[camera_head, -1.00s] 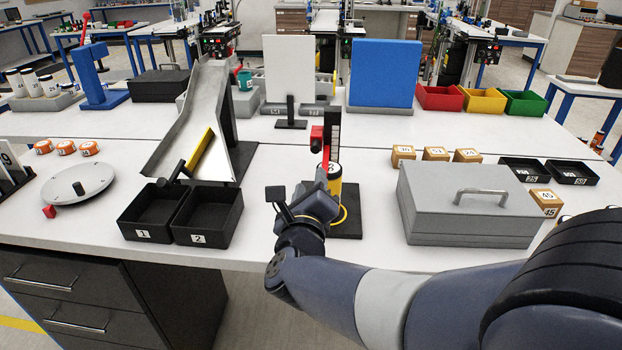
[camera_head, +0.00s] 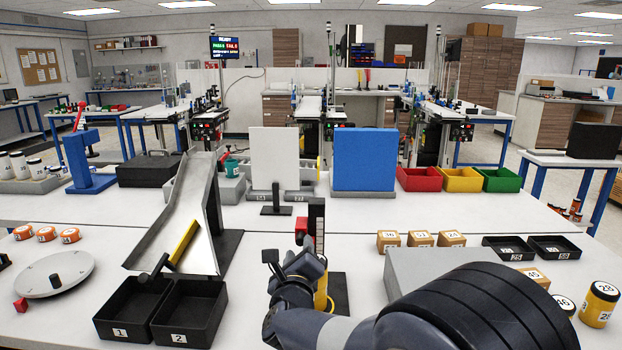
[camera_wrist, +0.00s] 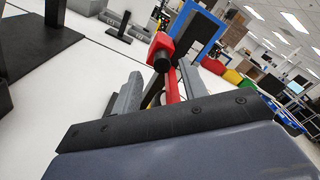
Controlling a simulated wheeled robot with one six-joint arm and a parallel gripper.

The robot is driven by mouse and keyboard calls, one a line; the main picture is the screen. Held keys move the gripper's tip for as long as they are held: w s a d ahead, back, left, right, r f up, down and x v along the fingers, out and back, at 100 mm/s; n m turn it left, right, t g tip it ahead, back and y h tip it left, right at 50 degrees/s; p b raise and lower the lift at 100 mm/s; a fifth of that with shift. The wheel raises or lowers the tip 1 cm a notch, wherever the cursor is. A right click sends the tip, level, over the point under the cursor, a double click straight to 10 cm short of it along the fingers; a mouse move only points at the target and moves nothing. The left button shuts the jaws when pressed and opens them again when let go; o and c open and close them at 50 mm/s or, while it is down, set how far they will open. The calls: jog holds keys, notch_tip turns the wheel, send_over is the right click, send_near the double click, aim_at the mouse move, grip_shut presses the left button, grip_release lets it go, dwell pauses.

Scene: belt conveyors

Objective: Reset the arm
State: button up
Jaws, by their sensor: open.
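My arm reaches in from the lower right in the head view. My gripper (camera_head: 318,262) is at the black stand (camera_head: 317,215) with the red part (camera_head: 301,228) on the white table. In the wrist view my gripper (camera_wrist: 160,92) is open, with its two grey fingers apart. The red lever (camera_wrist: 172,85) and its red block (camera_wrist: 160,50) show between and beyond the fingers. Whether the fingers touch it I cannot tell. A yellow cylinder (camera_head: 321,292) at the stand is mostly hidden behind my gripper.
Two black bins (camera_head: 112,330) and a metal chute (camera_head: 172,230) stand left. A grey case (camera_head: 410,262) is close on the right, partly behind my arm. Wooden blocks (camera_head: 420,238) and black trays (camera_head: 506,248) lie beyond it. A blue panel (camera_head: 364,160) stands behind.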

jog(key=shift+w+d+r, duration=0.1)
jog(key=shift+w, duration=0.65)
jog(key=shift+s+r+p, duration=0.2)
jog(key=shift+r+p, duration=0.3)
jog(key=shift+p, duration=0.2)
jog(key=shift+f, duration=0.2)
